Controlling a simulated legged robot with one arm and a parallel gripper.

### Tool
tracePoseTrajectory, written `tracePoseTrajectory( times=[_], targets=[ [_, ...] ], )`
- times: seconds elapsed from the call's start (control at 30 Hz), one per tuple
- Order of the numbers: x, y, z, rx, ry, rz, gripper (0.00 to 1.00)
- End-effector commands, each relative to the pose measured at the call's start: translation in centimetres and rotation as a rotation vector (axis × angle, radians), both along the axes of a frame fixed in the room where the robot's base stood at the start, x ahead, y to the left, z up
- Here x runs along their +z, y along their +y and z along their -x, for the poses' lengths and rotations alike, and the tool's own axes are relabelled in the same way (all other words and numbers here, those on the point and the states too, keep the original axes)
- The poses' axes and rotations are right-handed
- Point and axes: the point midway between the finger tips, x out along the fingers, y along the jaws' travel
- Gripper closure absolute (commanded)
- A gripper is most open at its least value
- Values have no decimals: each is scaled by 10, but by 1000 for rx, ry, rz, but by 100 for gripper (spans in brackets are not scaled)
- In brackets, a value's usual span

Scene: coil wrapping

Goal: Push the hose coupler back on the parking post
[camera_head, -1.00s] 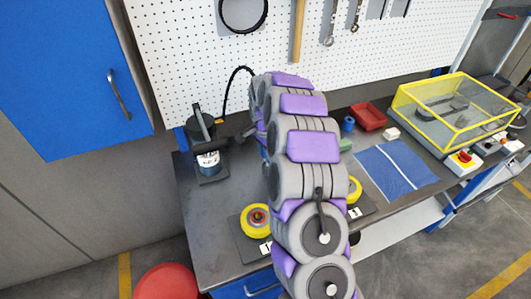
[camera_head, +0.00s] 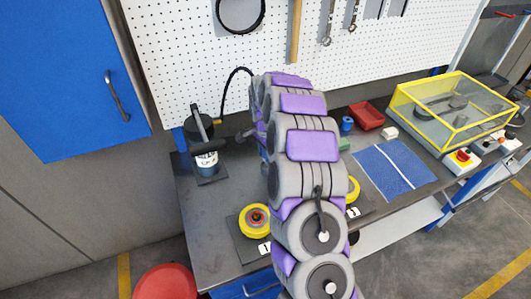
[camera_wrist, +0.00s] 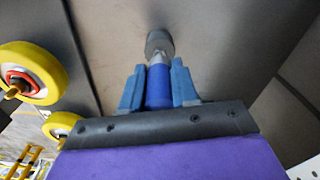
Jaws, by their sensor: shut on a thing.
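In the wrist view the blue hose coupler (camera_wrist: 158,88) sits between the two blue fingers of my gripper (camera_wrist: 157,73), which is shut on it. Its silver front end (camera_wrist: 158,60) points away from my gripper. A dark grey round piece (camera_wrist: 159,42), which looks like the parking post, lies straight in line with it. The two appear to meet, but I cannot tell how far the coupler is on. In the head view my arm hides the gripper, the coupler and the post. A black hose (camera_head: 224,92) arcs up left of my arm.
A hand pump (camera_head: 205,160) stands at the bench's back left. Yellow rolls (camera_head: 255,219) lie on the bench around my arm. A blue mat (camera_head: 393,170), a red tray (camera_head: 367,115) and a yellow-framed guard (camera_head: 450,110) lie to the right. A pegboard (camera_head: 180,55) closes the back.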

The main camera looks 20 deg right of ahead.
Motion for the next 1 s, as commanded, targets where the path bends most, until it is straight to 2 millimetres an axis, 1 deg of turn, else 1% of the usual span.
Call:
tracePoseTrajectory(
  times=[1.0],
  targets=[
    [-22, 0, 0, 0, 0, 0, 100]
  ],
)
